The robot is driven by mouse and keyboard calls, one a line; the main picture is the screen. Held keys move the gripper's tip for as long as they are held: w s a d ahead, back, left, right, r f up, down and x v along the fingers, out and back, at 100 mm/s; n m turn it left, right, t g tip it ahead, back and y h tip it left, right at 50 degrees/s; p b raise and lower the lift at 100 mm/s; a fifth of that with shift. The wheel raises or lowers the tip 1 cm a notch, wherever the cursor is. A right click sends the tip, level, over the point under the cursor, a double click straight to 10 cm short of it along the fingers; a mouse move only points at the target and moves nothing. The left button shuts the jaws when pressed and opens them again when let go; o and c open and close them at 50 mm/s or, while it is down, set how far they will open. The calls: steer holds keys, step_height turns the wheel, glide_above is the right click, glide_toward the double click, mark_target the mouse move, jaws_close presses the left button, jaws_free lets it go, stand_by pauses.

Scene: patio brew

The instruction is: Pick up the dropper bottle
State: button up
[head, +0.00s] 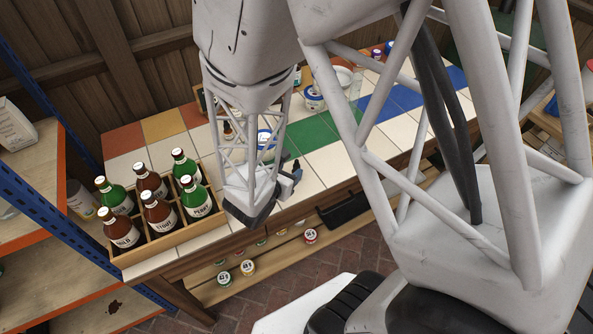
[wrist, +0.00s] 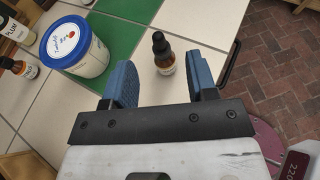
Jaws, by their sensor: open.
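In the wrist view the dropper bottle (wrist: 164,54), small and amber-brown with a black dropper top and a pale label, stands upright on the white tiled counter near its edge. My gripper (wrist: 164,80) is open, its two blue fingers apart. The bottle shows in the gap between the fingers, closer to the right one, and neither finger visibly touches it. In the head view my gripper (head: 291,178) is over the counter, to the right of the bottle crate. I cannot make out this bottle there; my arm may hide it.
A white tub with a blue rim (wrist: 74,46) stands just left of my gripper. More small bottles (wrist: 20,68) stand at the far left. A wooden crate of green and brown bottles (head: 165,215) fills the counter's left end. Green tiles (head: 305,131) lie behind my gripper.

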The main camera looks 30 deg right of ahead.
mark_target(295, 166)
steer(key=shift+x, duration=1)
steer(key=shift+d, duration=0.1)
steer(key=shift+x, duration=2.5)
steer(key=shift+f, duration=0.15)
steer(key=shift+c, duration=0.5)
jaws_close()
